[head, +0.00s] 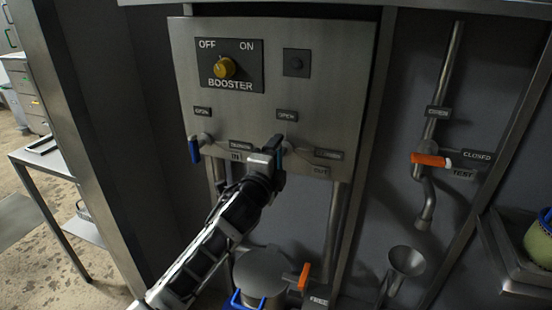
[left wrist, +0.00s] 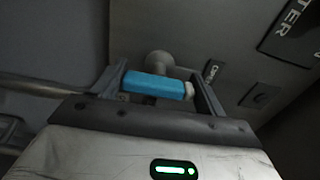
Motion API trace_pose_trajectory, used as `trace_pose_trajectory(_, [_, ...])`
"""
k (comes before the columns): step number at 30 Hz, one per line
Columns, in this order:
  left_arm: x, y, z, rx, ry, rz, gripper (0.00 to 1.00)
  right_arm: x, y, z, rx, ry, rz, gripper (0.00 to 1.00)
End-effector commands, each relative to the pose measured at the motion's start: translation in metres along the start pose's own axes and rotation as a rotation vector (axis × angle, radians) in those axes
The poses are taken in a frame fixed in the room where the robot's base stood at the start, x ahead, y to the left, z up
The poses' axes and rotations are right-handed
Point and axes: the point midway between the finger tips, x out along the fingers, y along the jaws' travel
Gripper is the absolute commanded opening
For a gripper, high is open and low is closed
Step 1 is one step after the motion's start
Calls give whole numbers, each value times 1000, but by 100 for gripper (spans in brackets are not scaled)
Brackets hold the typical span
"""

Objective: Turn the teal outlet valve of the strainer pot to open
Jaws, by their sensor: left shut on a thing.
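The teal outlet valve lever (left wrist: 155,88) lies between the two fingers of my left gripper (left wrist: 157,92) in the left wrist view, with the round valve hub (left wrist: 158,62) just behind it. In the head view my left gripper (head: 272,155) is shut on this lever, in front of the panel below the right OPEN label (head: 286,115) and left of the OUT label (head: 320,171). The gripper hides most of the lever there, so its exact angle is hard to tell. The strainer pot (head: 262,270) stands below. My right gripper is not in view.
A dark blue lever (head: 194,150) hangs at the IN side, left of my gripper. The yellow booster knob (head: 224,67) is above. An orange lever (head: 304,277) is beside the pot. Another orange lever (head: 428,160) sits on the right pipe, above a funnel (head: 406,262).

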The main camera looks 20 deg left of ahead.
Motion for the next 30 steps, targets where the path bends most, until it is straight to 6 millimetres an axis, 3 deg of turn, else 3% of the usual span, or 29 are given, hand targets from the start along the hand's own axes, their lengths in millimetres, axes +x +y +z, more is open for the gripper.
trace_pose_trajectory(6, [0,1,-1,-9,2,3,50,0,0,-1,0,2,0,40])
trace_pose_trajectory(7, [0,1,-1,-9,2,3,81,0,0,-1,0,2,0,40])
trace_pose_trajectory(9, [0,1,-1,-7,2,2,95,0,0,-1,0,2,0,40])
trace_pose_trajectory(20, [-6,1,0,-3,1,1,95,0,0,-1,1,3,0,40])
trace_pose_trajectory(23, [-18,1,0,-2,2,1,95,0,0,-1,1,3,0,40])
trace_pose_trajectory(30, [-74,3,-1,-2,2,3,95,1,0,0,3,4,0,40])
